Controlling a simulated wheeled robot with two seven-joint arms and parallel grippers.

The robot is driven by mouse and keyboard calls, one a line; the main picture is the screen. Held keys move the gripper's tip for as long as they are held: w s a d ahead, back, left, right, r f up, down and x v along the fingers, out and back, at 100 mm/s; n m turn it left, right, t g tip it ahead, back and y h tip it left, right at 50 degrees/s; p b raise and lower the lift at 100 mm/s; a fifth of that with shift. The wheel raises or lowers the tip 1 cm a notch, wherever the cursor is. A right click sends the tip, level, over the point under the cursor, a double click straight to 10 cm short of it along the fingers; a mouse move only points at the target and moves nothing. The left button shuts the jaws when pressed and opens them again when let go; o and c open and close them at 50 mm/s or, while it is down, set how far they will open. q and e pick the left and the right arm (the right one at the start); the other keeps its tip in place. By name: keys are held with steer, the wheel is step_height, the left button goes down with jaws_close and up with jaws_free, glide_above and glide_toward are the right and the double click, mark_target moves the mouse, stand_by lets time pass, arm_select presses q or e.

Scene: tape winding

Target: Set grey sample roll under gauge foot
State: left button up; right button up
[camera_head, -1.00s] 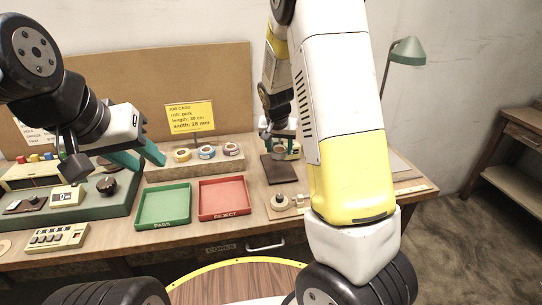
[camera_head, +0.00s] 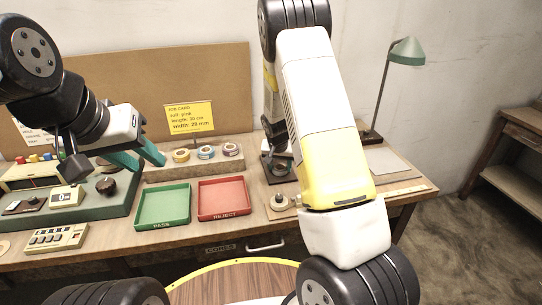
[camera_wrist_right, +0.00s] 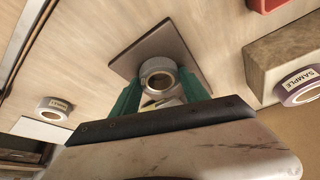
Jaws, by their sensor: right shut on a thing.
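The grey sample roll (camera_wrist_right: 158,75) is between the green fingers of my right gripper (camera_wrist_right: 155,97) in the right wrist view. The gripper is shut on it, over a brown square plate (camera_wrist_right: 182,50). Whether the roll touches the plate I cannot tell. In the head view the roll (camera_head: 283,165) and plate (camera_head: 271,177) show partly, behind my right arm. The gauge foot cannot be made out; a small pale shape shows behind the roll in the wrist view. My left gripper (camera_head: 137,160) hangs open and empty over the left of the bench.
Green PASS tray (camera_head: 163,207) and red REJECT tray (camera_head: 223,199) lie on the bench. A stone block (camera_head: 160,172) holds several tape rolls. Another labelled roll (camera_wrist_right: 54,108) is left in the wrist view. A green lamp (camera_head: 407,52) stands at the right.

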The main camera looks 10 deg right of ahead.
steer(key=o, duration=1.4)
steer(key=shift+f, duration=0.1)
steer(key=shift+o, duration=0.2)
steer(key=s+a+r+n+t+y, duration=0.1)
steer(key=s+r+y, duration=0.1)
steer(key=s+r, duration=0.95)
steer(key=s+a+r+n+y, duration=0.1)
steer(key=s+a+r, duration=0.1)
steer(key=s+r, duration=0.95)
steer(key=s+a+r+n+t, duration=0.1)
steer(key=s+r+n, duration=0.1)
steer(key=s+r, duration=0.5)
steer(key=s, duration=0.3)
steer(key=shift+a+r+n+y, duration=0.25)
steer(key=shift+r+n+y, duration=0.05)
steer(key=shift+n+y, duration=0.1)
